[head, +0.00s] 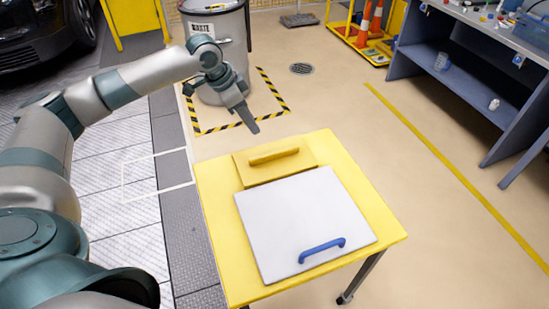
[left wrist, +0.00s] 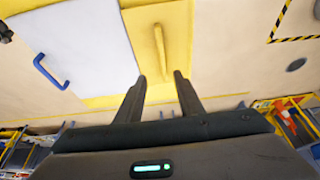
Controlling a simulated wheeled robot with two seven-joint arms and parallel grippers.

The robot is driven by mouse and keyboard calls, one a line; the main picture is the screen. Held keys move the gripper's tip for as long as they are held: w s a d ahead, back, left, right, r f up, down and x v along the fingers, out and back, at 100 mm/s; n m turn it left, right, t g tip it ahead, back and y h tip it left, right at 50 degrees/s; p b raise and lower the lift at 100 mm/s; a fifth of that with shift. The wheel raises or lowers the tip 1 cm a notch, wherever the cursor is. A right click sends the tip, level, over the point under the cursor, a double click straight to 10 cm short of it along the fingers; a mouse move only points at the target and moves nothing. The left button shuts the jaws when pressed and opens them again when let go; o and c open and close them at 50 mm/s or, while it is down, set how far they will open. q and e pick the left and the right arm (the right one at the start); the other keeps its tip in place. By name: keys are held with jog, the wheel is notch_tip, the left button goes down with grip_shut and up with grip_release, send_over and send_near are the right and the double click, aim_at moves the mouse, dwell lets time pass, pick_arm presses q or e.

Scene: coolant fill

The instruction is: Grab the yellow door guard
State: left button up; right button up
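The yellow door guard (head: 289,163) lies flat at the back of the yellow table, with a raised yellow bar handle (head: 273,155) along it. It also shows in the left wrist view (left wrist: 143,36), its handle (left wrist: 160,50) just beyond my fingertips. My left gripper (head: 248,124) hangs above and behind the guard in the head view, apart from it. In the left wrist view its two fingers (left wrist: 160,78) are spread with nothing between them. My right gripper is in neither view.
A white panel (head: 292,217) with a blue handle (head: 322,249) lies on the yellow table (head: 391,238) in front of the guard. A grey drum (head: 224,40) stands behind in a striped floor square. A blue-grey workbench (head: 477,75) is at right, with clear floor between.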

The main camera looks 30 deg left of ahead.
pick_arm(q)
jog(key=p, duration=0.4)
send_near(273, 152)
jog(key=x, duration=0.2)
jog(key=shift+s+d+f, duration=0.15)
jog(key=shift+d+f, duration=0.1)
jog(key=shift+f, duration=0.1)
jog(key=shift+d+f, duration=0.1)
jog(key=shift+f, duration=0.35)
jog(key=shift+w+f, duration=0.1)
jog(key=shift+w, duration=0.1)
jog(key=shift+w+d+f, duration=0.1)
jog(key=shift+f, duration=0.05)
jog(key=p+x, duration=0.2)
jog(key=x, duration=0.1)
jog(key=shift+w+f, duration=0.25)
jog(key=shift+f, duration=0.05)
jog(key=shift+w+d+f, duration=0.1)
jog(key=shift+f, duration=0.3)
grip_shut()
